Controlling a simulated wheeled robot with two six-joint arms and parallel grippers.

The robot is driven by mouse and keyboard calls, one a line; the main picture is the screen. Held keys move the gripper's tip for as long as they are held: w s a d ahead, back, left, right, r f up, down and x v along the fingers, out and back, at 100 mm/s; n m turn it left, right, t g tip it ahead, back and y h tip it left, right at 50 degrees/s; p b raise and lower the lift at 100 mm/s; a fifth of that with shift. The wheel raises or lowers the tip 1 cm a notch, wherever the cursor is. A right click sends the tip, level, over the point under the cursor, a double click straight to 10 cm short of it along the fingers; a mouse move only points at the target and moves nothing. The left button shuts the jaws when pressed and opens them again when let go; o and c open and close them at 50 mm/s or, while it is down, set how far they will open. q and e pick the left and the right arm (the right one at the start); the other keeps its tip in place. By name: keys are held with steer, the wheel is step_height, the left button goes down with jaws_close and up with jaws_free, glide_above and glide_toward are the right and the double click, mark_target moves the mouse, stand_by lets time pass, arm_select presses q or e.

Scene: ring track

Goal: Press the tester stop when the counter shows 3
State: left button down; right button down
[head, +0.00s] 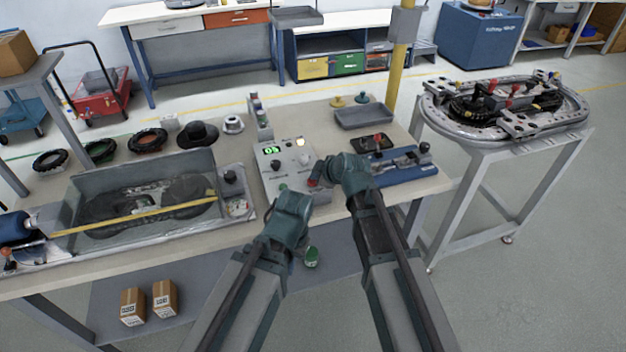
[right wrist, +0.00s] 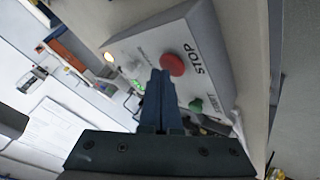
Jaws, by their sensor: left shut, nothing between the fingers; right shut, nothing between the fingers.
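The grey tester box (head: 268,165) stands on the bench. Its counter (head: 271,150) shows green digits that look like 05, small and hard to read. A lamp (head: 300,143) on the box is lit. My right gripper (head: 316,179) is shut and empty at the red stop button, which shows in the right wrist view (right wrist: 172,64). There its fingertips lie just beside the button; I cannot tell whether they touch. The green start button (right wrist: 196,105) is nearby. My left gripper (head: 284,191) is shut and empty at the box's front edge.
A clear-walled trough (head: 185,163) with a yellow bar stands left of the box. A blue fixture (head: 400,165) and a grey tray (head: 363,116) are to the right. A ring track (head: 470,122) sits on a separate stand. Several dark rings lie at the back left.

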steer(key=shift+f, duration=0.15)
stand_by(0.4)
steer(key=shift+r+p, duration=0.9)
steer(key=shift+r, duration=0.1)
step_height(320, 180, up, 5)
steer(key=p, duration=0.5)
steer(key=shift+r, duration=0.1)
